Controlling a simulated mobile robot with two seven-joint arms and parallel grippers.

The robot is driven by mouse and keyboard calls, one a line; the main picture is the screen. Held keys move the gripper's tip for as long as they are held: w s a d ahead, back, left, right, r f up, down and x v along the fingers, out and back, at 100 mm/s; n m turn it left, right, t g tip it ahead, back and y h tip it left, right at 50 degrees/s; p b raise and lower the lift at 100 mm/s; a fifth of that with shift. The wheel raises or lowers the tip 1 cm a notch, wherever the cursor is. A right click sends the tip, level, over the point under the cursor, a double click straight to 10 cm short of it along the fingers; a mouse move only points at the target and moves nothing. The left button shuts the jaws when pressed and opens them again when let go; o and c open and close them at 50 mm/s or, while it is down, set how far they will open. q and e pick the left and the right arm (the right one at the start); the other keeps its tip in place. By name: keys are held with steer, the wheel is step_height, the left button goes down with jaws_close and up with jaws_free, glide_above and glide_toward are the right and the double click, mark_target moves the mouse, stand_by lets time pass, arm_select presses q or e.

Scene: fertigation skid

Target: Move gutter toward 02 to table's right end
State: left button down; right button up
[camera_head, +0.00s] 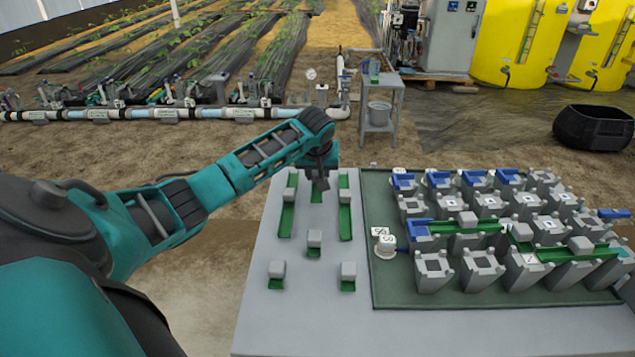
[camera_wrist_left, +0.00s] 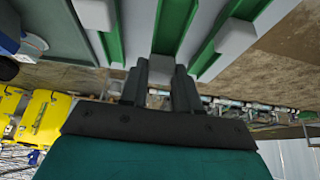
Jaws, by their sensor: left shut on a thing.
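My left gripper (camera_head: 318,183) points down over the back of the grey table's left part. It is shut on the grey block of the middle green gutter (camera_head: 316,196). In the left wrist view the fingers (camera_wrist_left: 163,84) close around this block (camera_wrist_left: 160,68), with the green strip (camera_wrist_left: 173,25) running away from it. I cannot tell whether the gutter touches the table. Longer green gutters with grey blocks lie to its left (camera_head: 287,218) and right (camera_head: 345,220). Two more gutters (camera_head: 460,227) (camera_head: 550,252) lie across pots at the table's right. No 02 mark is readable.
A dark green tray (camera_head: 400,290) holds several grey pots (camera_head: 482,268), some with blue parts. A small white labelled disc (camera_head: 386,248) stands at its left side.

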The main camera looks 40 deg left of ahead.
arm_select(q)
steer(key=shift+f, duration=1.25)
arm_select(e)
steer(key=shift+w+a, duration=0.15)
arm_select(q)
steer(key=shift+f, duration=0.2)
steer(key=c, duration=0.8)
jaws_free()
steer(key=shift+r, duration=0.1)
steer(key=shift+r, duration=0.15)
steer(key=p+v, duration=0.2)
steer(key=v, duration=1)
arm_select(e)
steer(key=shift+s+d+r, duration=0.35)
steer(key=shift+d+r, duration=0.1)
steer(key=shift+d, duration=0.2)
